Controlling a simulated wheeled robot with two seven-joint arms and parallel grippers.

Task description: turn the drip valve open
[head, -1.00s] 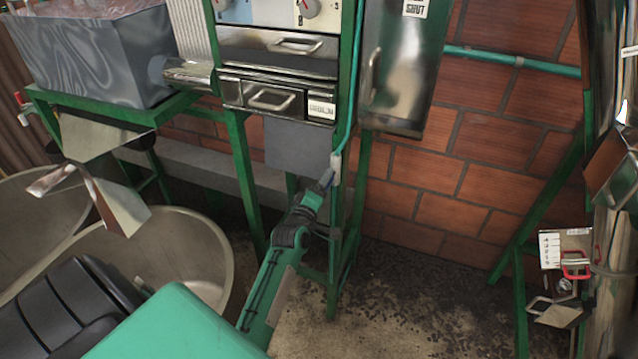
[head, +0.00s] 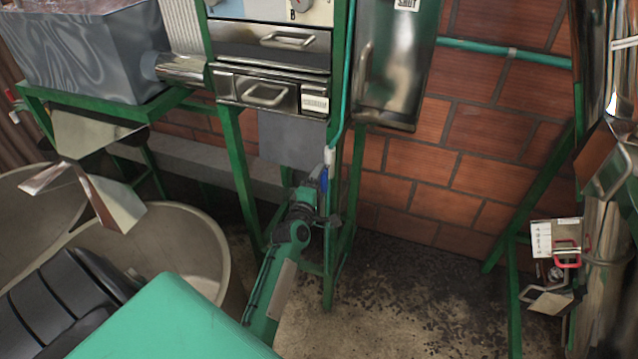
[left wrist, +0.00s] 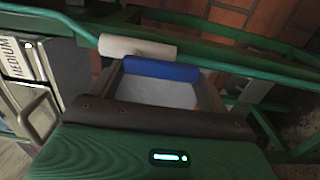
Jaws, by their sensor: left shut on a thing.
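The drip valve has a white fitting (head: 330,156) at the lower end of a thin green pipe, with a blue handle (head: 323,179) just below it. In the left wrist view the white fitting (left wrist: 137,46) and the blue handle (left wrist: 160,69) are short cylinders lying almost parallel. My left gripper (head: 319,183) is at the valve, below the white fitting, seen from behind its wrist. In the left wrist view its fingers (left wrist: 161,72) are shut on the blue handle. A pale grey surface shows between the fingers.
A green post (head: 329,250) stands right beside my left wrist. Steel drawers (head: 268,92) are above it, and a steel box (head: 390,75) hangs to the right. Large round tubs (head: 195,250) stand at left. The floor (head: 400,270) at right is open, with dark scatter.

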